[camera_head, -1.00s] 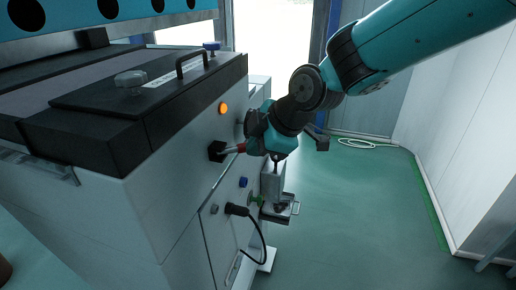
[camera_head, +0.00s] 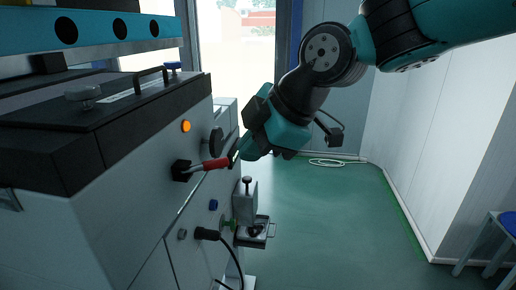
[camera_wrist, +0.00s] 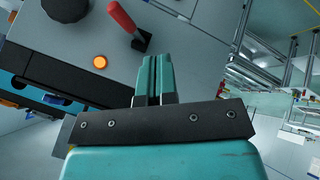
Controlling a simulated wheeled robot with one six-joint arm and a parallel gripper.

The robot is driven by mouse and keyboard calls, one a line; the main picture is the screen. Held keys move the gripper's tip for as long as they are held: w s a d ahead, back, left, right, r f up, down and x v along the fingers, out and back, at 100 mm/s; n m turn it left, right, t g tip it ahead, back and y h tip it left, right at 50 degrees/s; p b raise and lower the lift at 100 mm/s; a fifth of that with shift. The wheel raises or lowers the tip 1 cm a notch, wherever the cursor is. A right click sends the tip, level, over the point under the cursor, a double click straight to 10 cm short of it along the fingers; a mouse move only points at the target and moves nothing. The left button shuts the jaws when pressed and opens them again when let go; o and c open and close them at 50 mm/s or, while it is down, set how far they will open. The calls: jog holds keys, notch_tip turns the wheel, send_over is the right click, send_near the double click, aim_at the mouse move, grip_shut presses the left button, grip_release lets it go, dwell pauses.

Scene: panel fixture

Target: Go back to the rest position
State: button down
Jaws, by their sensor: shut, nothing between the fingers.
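My gripper (camera_head: 235,157) hangs at the end of the teal arm in the head view, close to the right end of the red-handled switch (camera_head: 215,164) on the panel front. In the wrist view my gripper's two teal fingers (camera_wrist: 153,70) lie together, shut with nothing between them. The red handle (camera_wrist: 122,17) and its black base (camera_wrist: 142,40) show beyond the fingertips there, apart from them. The black base also shows in the head view (camera_head: 181,171).
The panel fixture (camera_head: 120,215) fills the left, with an orange lamp (camera_head: 186,127), a black round knob (camera_head: 216,141), a black plug with cable (camera_head: 207,234) and a small bracket unit (camera_head: 246,207). Green floor (camera_head: 330,225) to the right is open. A blue stool (camera_head: 504,225) stands at the right edge.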

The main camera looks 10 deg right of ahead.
jog(key=s+d+f+m+g, duration=0.1)
jog(key=s+d+f+m, duration=0.1)
jog(key=s+d+m, duration=0.1)
jog(key=s+d+f+m+g+h, duration=0.1)
jog(key=s+d+f+m, duration=0.1)
jog(key=s+m, duration=0.3)
jog(key=s+d+f+m+g, duration=0.2)
jog(key=s+m, duration=0.3)
jog(key=s, duration=0.4)
jog(key=shift+d+f+h, duration=0.4)
jog(key=shift+d+f, duration=0.15)
jog(key=shift+d, duration=0.35)
